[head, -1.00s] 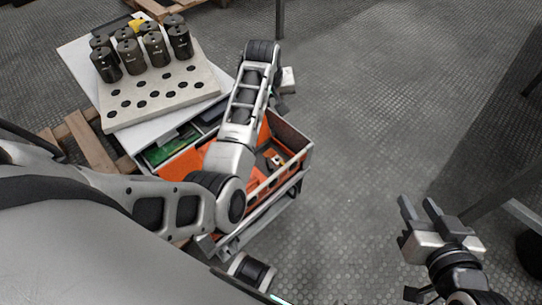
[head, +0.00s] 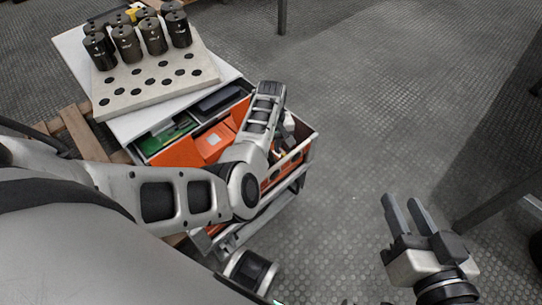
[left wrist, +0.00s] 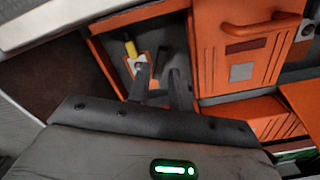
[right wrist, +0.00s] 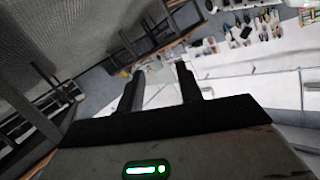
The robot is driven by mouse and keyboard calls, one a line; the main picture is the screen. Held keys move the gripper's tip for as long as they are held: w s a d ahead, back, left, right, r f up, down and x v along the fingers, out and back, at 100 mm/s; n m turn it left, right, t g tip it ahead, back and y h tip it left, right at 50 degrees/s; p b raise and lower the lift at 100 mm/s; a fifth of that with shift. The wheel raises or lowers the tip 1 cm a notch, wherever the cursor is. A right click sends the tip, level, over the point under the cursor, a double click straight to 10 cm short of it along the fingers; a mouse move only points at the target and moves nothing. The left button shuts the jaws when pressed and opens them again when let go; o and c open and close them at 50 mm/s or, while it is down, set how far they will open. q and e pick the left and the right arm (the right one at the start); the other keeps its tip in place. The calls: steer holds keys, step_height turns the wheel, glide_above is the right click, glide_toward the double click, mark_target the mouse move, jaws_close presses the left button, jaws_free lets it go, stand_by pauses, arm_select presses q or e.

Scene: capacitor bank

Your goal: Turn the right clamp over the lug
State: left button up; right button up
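In the left wrist view a small yellow-handled part (left wrist: 130,47) stands at a pale plate (left wrist: 140,65) inside an orange-walled bay. It may be a clamp; I cannot make out which one, or a lug. My left gripper (left wrist: 158,70) is open. One finger overlaps the pale plate in the picture, and I cannot tell whether it touches. In the head view my left forearm reaches down over the open box (head: 312,150) and hides most of this hand and the bay. My right gripper (head: 402,200) is open and empty above the floor, well right of the box; its fingers also show in the right wrist view (right wrist: 159,70).
An orange panel with a handle (left wrist: 240,45) fills the upper right of the left wrist view. Several black capacitors (head: 126,44) stand on a pale perforated board (head: 150,87). A green circuit board (head: 165,138) lies in the box. Open floor surrounds my right gripper.

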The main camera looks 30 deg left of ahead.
mark_target(271, 156)
arm_select(q)
steer(key=shift+f+b, duration=0.45)
steer(key=shift+f, duration=0.8)
arm_select(e)
steer(key=shift+a+r+m+y, duration=0.25)
steer(key=shift+m+y, duration=0.05)
arm_select(q)
jaws_close()
